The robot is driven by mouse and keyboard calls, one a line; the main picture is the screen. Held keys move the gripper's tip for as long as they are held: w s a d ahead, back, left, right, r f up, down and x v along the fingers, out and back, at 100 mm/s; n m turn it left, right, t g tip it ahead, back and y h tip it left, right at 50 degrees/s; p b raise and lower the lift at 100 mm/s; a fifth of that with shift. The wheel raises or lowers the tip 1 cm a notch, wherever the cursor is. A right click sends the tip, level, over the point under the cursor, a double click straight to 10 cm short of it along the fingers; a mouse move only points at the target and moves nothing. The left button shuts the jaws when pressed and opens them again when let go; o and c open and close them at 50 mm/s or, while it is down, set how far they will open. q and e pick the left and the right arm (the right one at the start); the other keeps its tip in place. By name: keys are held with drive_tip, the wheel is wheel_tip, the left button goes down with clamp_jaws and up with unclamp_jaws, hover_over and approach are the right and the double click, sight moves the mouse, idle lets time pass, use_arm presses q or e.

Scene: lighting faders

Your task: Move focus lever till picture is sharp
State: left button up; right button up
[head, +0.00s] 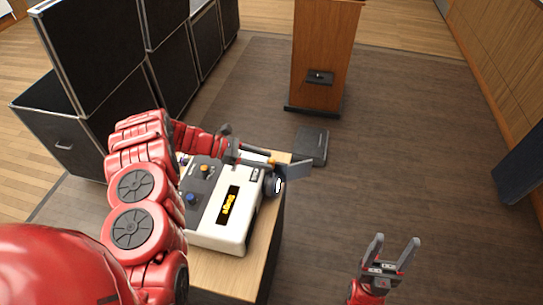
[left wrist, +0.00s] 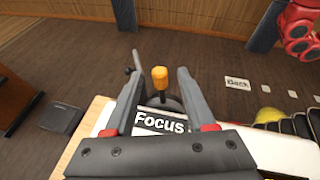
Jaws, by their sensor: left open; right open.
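The focus lever, an orange-capped stick (left wrist: 160,77), stands between the fingers of my left gripper (left wrist: 159,64) in the left wrist view, with visible gaps on both sides. A "Focus" label (left wrist: 160,123) is just in front of it. In the head view my left gripper (head: 262,159) is over the far end of a white and grey control box (head: 222,238), open, and partly hides the lever's orange cap (head: 272,161). My right gripper (head: 390,252) is open and empty over the floor. I cannot make out a projected picture or its sharpness.
A wooden lectern (head: 325,45) stands beyond. Black cases (head: 95,50) are at left.

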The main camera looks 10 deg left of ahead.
sight(271, 160)
use_arm(q)
drive_tip(key=shift+p+x, duration=0.35)
drive_tip(key=shift+x, duration=1.2)
clamp_jaws()
drive_tip(key=shift+w, duration=0.1)
